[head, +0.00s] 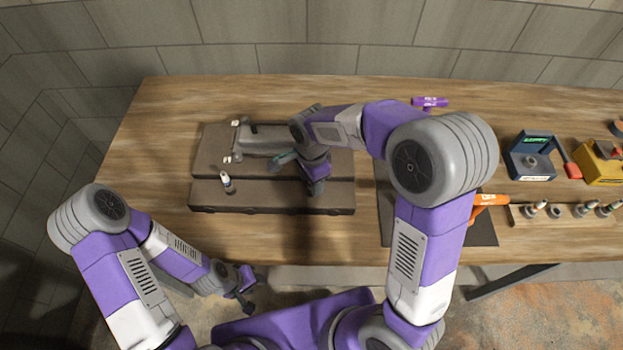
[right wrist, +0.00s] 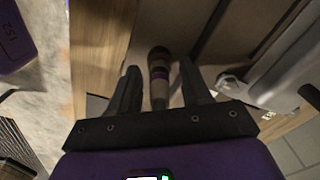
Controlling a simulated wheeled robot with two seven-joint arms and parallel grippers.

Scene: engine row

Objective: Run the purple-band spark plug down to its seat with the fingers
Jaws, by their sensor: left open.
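The purple-band spark plug (right wrist: 159,75) shows in the right wrist view as a dark, tan-ended cylinder with a purple band. It lies between the two spread fingers of my right gripper (right wrist: 160,75), with a gap visible on each side. In the head view, my right gripper (head: 314,188) is over the right part of the dark engine block (head: 270,198); the arm and gripper hide the plug there. I cannot see the plug's threads or seat. My left gripper (head: 243,292) is open and empty, low in front of the bench edge.
A small white and dark plug (head: 227,182) stands on the block's left part. A grey cover (head: 262,141) lies behind. To the right are a dark mat (head: 480,235), an orange-handled tool (head: 488,200), a plug rack (head: 570,212), a blue device (head: 530,158) and a yellow box (head: 598,165).

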